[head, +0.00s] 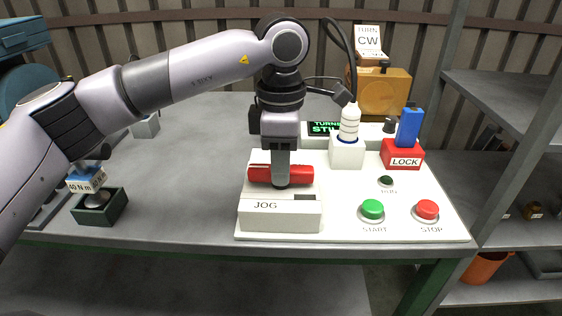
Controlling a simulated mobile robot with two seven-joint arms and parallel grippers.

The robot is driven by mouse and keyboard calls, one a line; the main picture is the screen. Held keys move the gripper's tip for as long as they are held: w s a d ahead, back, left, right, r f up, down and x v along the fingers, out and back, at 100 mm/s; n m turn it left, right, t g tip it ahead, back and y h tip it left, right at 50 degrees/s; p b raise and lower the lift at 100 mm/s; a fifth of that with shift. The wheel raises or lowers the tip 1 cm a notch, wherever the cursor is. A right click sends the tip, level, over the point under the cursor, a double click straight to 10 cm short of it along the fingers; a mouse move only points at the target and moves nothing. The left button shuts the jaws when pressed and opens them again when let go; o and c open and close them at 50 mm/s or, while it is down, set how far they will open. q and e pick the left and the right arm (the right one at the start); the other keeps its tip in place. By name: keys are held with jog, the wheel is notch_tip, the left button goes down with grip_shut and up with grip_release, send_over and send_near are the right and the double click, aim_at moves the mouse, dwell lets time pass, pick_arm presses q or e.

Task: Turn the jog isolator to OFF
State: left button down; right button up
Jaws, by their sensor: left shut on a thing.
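The jog isolator is a white box (278,218) labelled JOG on the left of a white control panel (405,221). Its red handle (301,174) lies crosswise, left to right, behind the label. My left gripper (281,183) points straight down over it and is shut on the middle of the red handle. The fingers hide the handle's centre, and I can make out no ON or OFF marking. My right gripper is not in view.
On the panel are a green START button (372,209), a red STOP button (427,210), a red LOCK block (402,159) with a blue top, and a white bottle-shaped part (349,122). A small display (324,128) stands behind. The table left of the panel is mostly clear.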

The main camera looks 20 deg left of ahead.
pick_arm(q)
jog(key=shift+r, duration=0.1)
dwell(0.4)
jog(key=c, duration=0.9)
grip_release()
jog(key=shift+r, duration=3.55)
jog(key=shift+s, duration=0.1)
